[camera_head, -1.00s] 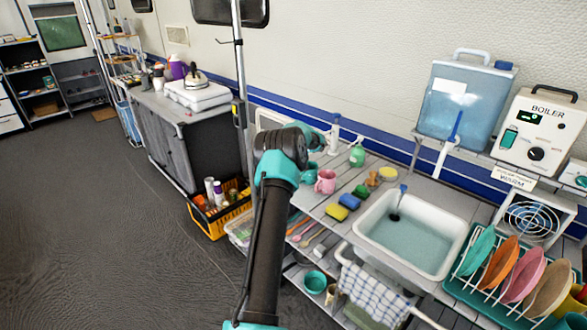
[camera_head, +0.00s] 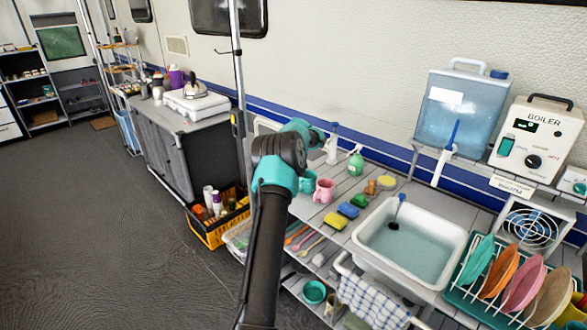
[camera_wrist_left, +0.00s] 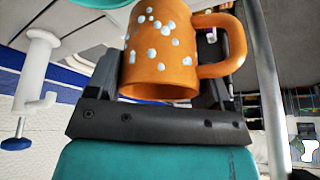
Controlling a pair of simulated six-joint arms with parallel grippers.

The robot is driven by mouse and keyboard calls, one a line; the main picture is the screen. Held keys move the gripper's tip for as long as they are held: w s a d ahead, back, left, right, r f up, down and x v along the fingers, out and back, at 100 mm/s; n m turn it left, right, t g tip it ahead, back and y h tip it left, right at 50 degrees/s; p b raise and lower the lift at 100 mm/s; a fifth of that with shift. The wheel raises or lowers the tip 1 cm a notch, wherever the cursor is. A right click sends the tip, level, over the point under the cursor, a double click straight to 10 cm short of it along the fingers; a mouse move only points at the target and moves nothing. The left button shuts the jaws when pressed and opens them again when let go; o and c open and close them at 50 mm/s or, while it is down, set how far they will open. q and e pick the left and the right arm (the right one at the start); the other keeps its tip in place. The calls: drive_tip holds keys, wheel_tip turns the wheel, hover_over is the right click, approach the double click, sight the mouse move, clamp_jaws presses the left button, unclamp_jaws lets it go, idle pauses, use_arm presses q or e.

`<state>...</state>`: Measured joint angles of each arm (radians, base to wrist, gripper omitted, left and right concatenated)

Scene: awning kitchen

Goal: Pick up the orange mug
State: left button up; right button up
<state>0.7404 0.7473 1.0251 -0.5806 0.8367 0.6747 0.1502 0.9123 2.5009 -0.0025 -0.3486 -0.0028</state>
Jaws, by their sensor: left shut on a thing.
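The orange mug (camera_wrist_left: 172,55) with pale spots shows large in the left wrist view, its handle on the right. My left gripper (camera_wrist_left: 163,78) is shut on it, with dark fingers on both sides of its body. In the head view my left arm reaches up from the bottom centre, and its wrist bends away above the back of the counter. The gripper's fingers and the orange mug are hidden there. My right gripper is in neither view.
A pink mug (camera_head: 324,191) and a teal mug (camera_head: 307,181) stand on the counter below the wrist. A green bottle (camera_head: 356,162), sponges (camera_head: 335,221), a water-filled sink (camera_head: 410,243) and a dish rack (camera_head: 487,298) are to the right. A metal pole (camera_head: 238,90) stands to the left.

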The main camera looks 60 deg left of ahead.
use_arm(q)
wheel_tip(320, 180, up, 5)
drive_tip(key=shift+r, duration=0.1)
idle(0.6)
